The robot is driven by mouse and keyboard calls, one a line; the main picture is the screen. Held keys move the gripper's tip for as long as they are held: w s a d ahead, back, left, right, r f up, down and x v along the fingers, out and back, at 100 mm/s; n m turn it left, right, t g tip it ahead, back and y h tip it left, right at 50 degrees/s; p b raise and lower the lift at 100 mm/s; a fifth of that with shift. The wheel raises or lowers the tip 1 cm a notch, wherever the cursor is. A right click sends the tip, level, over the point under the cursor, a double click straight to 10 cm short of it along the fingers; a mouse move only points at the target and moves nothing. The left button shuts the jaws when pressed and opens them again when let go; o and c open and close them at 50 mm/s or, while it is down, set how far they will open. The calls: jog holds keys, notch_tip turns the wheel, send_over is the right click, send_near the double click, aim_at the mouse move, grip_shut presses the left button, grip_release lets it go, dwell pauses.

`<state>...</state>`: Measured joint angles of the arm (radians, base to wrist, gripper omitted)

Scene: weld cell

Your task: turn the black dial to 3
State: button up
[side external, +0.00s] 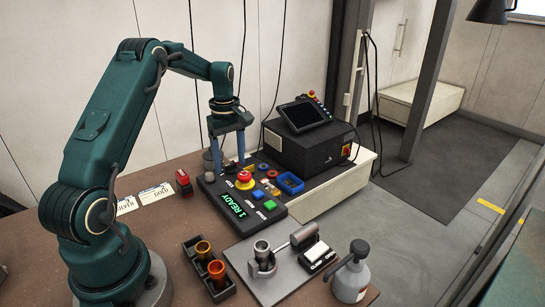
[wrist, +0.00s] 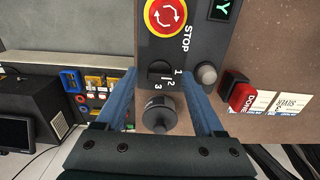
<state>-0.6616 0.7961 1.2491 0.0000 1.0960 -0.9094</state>
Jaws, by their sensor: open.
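The black dial (wrist: 159,70) is on the dark control panel (wrist: 186,45), with the marks 1, 2 and 3 beside it in the wrist view. Which mark it points at is too small to tell surely. My gripper (wrist: 155,80) is open, its two blue fingers spread on either side of the dial's area, with nothing between them held. In the side view my gripper (side external: 229,160) points down over the far end of the panel (side external: 264,222); the dial is hard to make out there.
A red stop button (wrist: 166,15) and a grey round button (wrist: 206,75) flank the dial. A dark grey knobbed cylinder (wrist: 160,115) lies below it in the wrist view. A red-topped block (wrist: 242,97) and paper cards (wrist: 288,103) are to the right. A blue tray (side external: 290,183) stands beyond the panel.

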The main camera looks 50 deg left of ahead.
grip_shut()
jog(key=shift+m, duration=0.3)
jog(key=m, duration=0.4)
jog(key=shift+r, duration=0.1)
jog(key=m, duration=0.9)
jog(key=shift+m, duration=2.1)
